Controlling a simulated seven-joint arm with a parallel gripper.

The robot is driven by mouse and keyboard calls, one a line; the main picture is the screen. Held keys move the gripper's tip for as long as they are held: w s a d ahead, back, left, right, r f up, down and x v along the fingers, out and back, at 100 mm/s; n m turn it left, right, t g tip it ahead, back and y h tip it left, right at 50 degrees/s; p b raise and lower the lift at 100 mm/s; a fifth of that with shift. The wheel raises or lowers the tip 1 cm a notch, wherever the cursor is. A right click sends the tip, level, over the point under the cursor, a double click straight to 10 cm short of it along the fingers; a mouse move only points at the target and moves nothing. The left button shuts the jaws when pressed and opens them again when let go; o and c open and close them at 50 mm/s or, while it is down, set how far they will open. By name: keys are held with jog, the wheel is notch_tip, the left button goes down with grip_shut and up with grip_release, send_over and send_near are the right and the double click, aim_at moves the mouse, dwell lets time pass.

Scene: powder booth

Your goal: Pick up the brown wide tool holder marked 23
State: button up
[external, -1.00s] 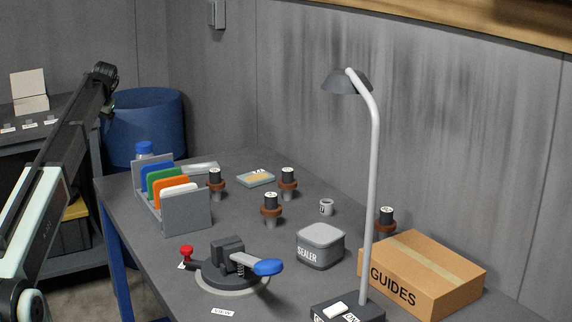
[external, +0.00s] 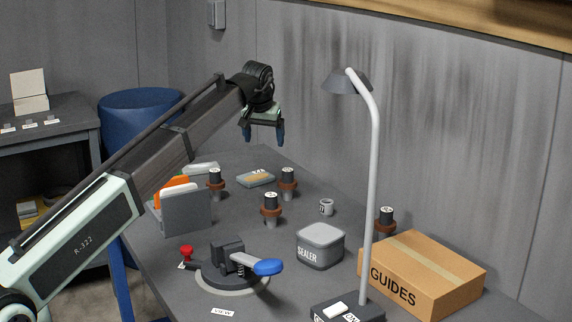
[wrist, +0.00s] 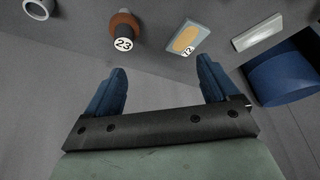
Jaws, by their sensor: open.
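In the wrist view the tool holder marked 23 (wrist: 124,28) shows its dark end and brown collar near the top edge, beyond my left finger. By its neighbours it matches the holder (external: 288,182) at the back of the bench in the external view, where its mark is unreadable. Similar brown-collared holders stand at the left (external: 215,182), nearer the middle (external: 271,208) and by the carton (external: 386,218). My gripper (external: 263,141) is open and empty, pointing down above the back of the bench. Its blue fingers also show in the wrist view (wrist: 161,66).
A sealer tin (external: 320,247), lamp (external: 373,180), guides carton (external: 425,275), blue-handled fixture (external: 233,268) and file rack (external: 185,215) stand on the bench. A blue bin (external: 140,120) is behind.

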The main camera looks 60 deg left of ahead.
send_near(287, 171)
jog(key=shift+h, duration=0.3)
jog(key=x, duration=0.7)
jog(key=shift+s+a+f, duration=0.1)
jog(key=shift+f, duration=0.1)
jog(key=shift+a+x, duration=0.15)
jog(key=shift+x, duration=1.15)
jog(key=shift+a+x, duration=0.1)
jog(key=shift+x, duration=1.15)
jog(key=shift+r, duration=0.1)
jog(key=shift+c, duration=0.5)
jog(key=c, duration=1.2)
jog(key=shift+c, duration=0.7)
jog(key=shift+r, duration=0.1)
